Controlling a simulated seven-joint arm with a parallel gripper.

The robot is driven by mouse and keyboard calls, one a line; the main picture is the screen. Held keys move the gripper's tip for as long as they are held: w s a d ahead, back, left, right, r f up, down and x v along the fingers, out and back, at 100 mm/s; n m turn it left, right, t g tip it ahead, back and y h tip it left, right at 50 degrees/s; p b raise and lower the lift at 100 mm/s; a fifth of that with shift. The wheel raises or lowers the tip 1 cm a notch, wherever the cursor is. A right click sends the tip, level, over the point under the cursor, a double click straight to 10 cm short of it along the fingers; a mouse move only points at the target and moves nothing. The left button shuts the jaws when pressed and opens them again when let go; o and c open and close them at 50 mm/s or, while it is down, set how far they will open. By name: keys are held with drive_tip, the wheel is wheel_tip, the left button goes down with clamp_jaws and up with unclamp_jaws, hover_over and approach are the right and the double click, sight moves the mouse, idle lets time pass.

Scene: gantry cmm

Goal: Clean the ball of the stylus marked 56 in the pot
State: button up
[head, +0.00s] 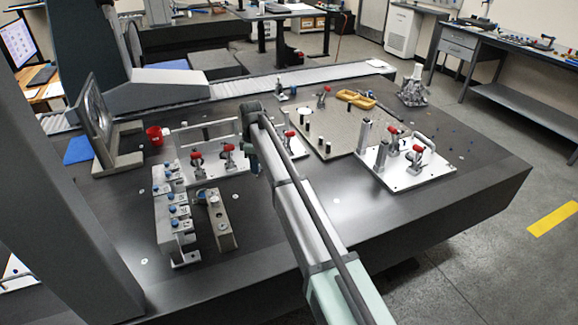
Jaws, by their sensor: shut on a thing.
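No stylus ball can be made out.
A metal block (222,229) with round parts stands right of the rack. Fixture plates with red-handled clamps (408,172) and a yellow tray (355,98) fill the right and back. A tall angle plate (99,125) stands at left. The front table surface is clear.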

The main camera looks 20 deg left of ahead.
drive_tip(key=s+a+n, duration=0.3)
drive_tip(key=s+a, duration=0.2)
drive_tip(key=a, duration=0.5)
drive_tip(key=s+a+n, duration=0.3)
drive_tip(key=s+a, duration=0.1)
drive_tip(key=a, duration=0.5)
hover_over(204, 196)
drive_tip(key=shift+a+f, duration=0.1)
drive_tip(key=shift+f, duration=3.6)
drive_tip(key=shift+f, duration=0.25)
drive_tip(key=n, duration=0.5)
drive_tip(key=shift+n, duration=0.4)
drive_tip(key=m, duration=1.1)
drive_tip(key=shift+m, duration=0.3)
